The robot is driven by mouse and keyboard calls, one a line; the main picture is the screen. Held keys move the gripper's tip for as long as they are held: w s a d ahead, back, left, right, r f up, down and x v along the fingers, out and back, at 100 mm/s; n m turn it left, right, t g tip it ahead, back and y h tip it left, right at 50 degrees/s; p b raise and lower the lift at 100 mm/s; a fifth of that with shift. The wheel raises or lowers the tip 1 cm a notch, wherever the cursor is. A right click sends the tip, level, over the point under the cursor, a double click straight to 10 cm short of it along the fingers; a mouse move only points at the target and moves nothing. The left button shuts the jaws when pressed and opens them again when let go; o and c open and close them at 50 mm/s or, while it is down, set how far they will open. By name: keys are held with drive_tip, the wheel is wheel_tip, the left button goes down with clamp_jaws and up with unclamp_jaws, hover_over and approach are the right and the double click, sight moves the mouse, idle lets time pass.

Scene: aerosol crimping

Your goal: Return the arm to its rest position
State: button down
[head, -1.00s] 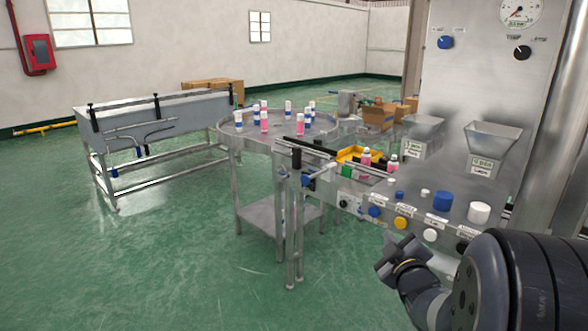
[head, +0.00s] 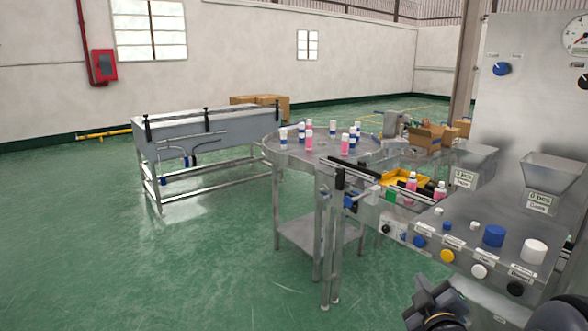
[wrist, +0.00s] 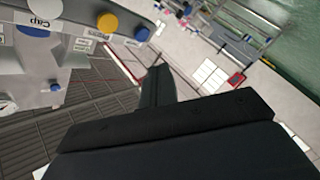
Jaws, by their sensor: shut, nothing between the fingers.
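My gripper (wrist: 157,78) shows in the wrist view as a black body with its fingers pointing up the picture, shut and empty. Nothing is held, and the fingers are apart from the machine panel. In the head view, part of my dark arm end (head: 436,308) is at the bottom right edge, below the front of the crimping machine's control panel (head: 440,240). Most of my arm is cut off by the frame there.
A round steel table (head: 290,150) holds several white, blue and pink cans. Beside it are a yellow tray (head: 396,184) and two hoppers (head: 553,170). A steel water bath (head: 200,125) stands at the left. Green floor (head: 120,260) is clear at the front left.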

idle(0.4)
drive_tip(key=w+d+p, duration=0.1)
drive_tip(key=w+d, duration=0.1)
drive_tip(key=w+d+p, duration=0.1)
drive_tip(key=d+p, duration=0.1)
drive_tip(key=shift+w+d+r, duration=0.2)
drive_tip(key=shift+w+d, duration=0.15)
idle(0.9)
